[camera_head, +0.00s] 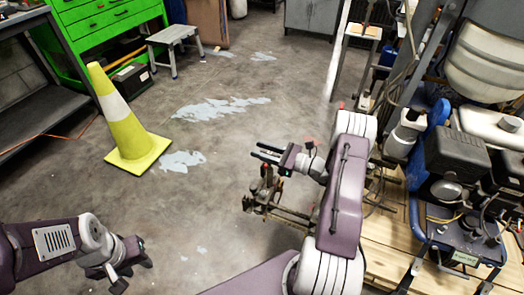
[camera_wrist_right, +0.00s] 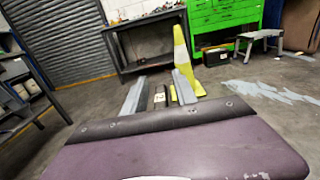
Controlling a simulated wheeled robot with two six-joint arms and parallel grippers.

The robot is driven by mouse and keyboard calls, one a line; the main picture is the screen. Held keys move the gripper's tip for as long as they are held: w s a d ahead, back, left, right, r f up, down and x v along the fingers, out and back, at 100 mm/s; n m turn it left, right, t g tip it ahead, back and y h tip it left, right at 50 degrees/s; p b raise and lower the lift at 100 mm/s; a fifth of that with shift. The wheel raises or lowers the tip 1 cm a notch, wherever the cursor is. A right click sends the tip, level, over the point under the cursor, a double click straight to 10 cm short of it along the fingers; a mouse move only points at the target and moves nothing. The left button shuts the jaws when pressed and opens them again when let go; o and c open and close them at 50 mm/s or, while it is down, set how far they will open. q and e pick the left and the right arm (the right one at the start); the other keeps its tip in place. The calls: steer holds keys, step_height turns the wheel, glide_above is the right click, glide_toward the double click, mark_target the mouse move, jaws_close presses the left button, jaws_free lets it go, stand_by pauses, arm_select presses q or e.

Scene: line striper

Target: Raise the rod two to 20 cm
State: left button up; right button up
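The line striper (camera_head: 465,190) stands at the right in the head view. A metal assembly with thin rods (camera_head: 266,192) sits low beside it, just below my right gripper. I cannot tell which rod is rod two. My right gripper (camera_head: 266,153) points left above this assembly, its two dark fingers apart with nothing between them.
A yellow cone (camera_head: 122,120) with a white band stands on the floor at the left. Behind it are a green drawer cabinet (camera_head: 105,22), a grey step stool (camera_head: 174,40) and a dark bench (camera_head: 35,100).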

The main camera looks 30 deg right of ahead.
jaws_close()
stand_by(1.2)
